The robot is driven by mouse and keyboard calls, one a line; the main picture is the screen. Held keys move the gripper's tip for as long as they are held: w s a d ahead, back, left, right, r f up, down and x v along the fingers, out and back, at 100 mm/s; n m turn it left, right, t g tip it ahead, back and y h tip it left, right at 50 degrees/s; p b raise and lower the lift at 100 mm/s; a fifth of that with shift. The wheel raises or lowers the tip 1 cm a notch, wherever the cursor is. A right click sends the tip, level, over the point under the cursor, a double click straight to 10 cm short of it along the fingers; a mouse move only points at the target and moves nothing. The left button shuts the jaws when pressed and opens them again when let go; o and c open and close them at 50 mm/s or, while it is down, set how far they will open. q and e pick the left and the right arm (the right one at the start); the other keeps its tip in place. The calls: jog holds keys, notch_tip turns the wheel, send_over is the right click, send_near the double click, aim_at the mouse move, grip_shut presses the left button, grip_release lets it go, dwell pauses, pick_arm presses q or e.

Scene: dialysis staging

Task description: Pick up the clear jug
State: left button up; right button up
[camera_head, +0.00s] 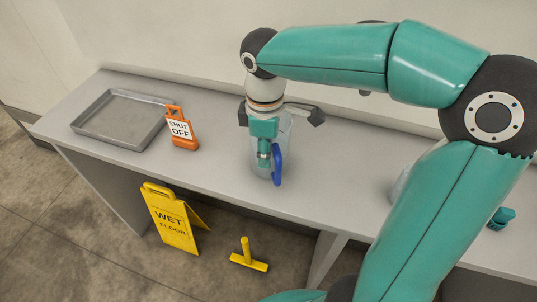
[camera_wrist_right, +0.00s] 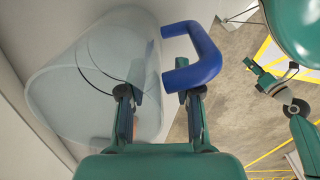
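The clear jug (camera_head: 285,134) stands upright on the grey counter, with a blue handle (camera_head: 278,166) on its right side. My right gripper (camera_head: 264,156) points down at the jug, and its lower part overlaps it in the head view. In the right wrist view, the see-through jug (camera_wrist_right: 65,95) fills the left and the blue handle (camera_wrist_right: 200,62) is at the upper right. The right gripper's fingers (camera_wrist_right: 160,95) are spread, one over the jug's side and one by the handle's end. I cannot tell whether they touch. My left gripper (camera_wrist_right: 268,80) shows small in this view, its opening unclear.
The grey counter (camera_head: 215,165) bears an empty metal tray (camera_head: 105,140) and an orange "SHUT OFF" tag (camera_head: 182,135) left of the jug. A wall runs behind. A yellow wet floor sign (camera_head: 170,222) and a yellow T-shaped object (camera_head: 248,260) are on the floor.

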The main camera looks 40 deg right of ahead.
grip_shut()
dwell(0.5)
